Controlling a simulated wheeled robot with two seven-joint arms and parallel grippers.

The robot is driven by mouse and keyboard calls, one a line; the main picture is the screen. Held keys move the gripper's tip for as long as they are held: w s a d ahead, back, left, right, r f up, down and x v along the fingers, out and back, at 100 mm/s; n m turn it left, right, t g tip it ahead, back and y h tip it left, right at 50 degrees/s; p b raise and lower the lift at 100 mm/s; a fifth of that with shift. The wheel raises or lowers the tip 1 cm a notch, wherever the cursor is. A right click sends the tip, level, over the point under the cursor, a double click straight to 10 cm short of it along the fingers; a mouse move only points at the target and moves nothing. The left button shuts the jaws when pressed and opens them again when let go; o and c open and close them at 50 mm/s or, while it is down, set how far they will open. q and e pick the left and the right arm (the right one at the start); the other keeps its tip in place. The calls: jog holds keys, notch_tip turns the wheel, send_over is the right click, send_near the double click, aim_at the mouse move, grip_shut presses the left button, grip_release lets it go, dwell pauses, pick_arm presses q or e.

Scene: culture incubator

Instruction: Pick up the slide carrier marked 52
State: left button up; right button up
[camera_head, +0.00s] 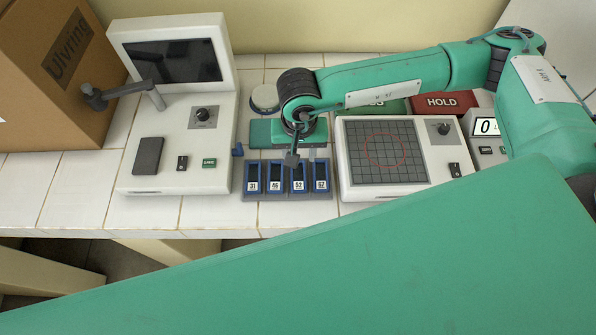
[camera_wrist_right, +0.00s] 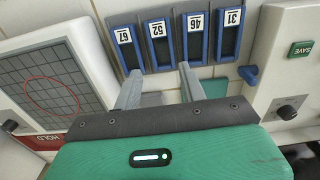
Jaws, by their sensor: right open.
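The slide carrier marked 52 (camera_head: 297,180) is a dark slot with a blue frame and white label, third from the left in a row of carriers. In the right wrist view it (camera_wrist_right: 157,50) lies ahead of the fingers, roughly between their tips. My right gripper (camera_head: 291,158) is over the back edge of the row, near carriers 46 and 52. The right wrist view shows this gripper (camera_wrist_right: 159,80) open, with nothing between its fingers. The arm hides part of the area behind the row. My left gripper is not in view.
Carriers 31 (camera_head: 253,180), 46 (camera_head: 276,180) and 67 (camera_head: 321,180) stand close beside 52 in a grey rack. A screen device (camera_head: 211,108) stands left; a gridded device (camera_head: 349,182) stands right. A red HOLD tray (camera_head: 445,103) lies behind. White tiles in front are clear.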

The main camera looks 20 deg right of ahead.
aim_at(298, 175)
notch_tip(298, 175, down, 3)
jog(key=shift+f+p, duration=0.1)
jog(key=shift+p, duration=0.2)
jog(key=shift+f+p, duration=0.4)
jog(key=shift+p, duration=0.05)
notch_tip(298, 175, down, 4)
jog(key=shift+s+a+f+p, duration=0.1)
jog(key=shift+s+a+p, duration=0.05)
jog(key=shift+p, duration=0.95)
jog(key=shift+f, duration=0.2)
jog(key=c, duration=0.6)
